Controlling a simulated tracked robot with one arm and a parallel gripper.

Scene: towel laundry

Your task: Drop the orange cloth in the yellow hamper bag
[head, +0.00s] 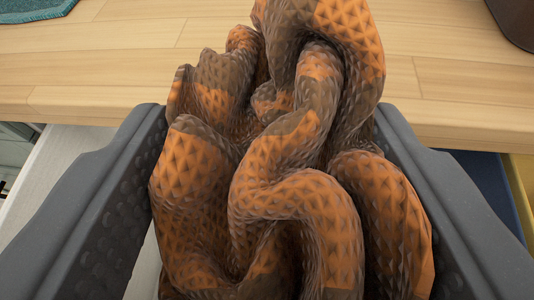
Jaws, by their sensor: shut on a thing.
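The orange cloth (300,200), orange and brown with a bumpy texture, is bunched up and fills the middle of the head view. My gripper (268,140) is shut on it, with one dark grey finger at each side of the bundle. The cloth rises in front of the wooden counter's edge, and I cannot tell whether it touches the counter. A sliver of yellow (522,190) shows at the right edge below the counter; it may be part of the yellow hamper bag, mostly hidden or out of frame.
A light wooden counter (140,60) spans the top. A teal cloth (30,8) lies at its far left and a dark brown object (515,20) at its far right. Something dark blue (485,180) is beside the yellow. A pale surface (55,170) shows at lower left.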

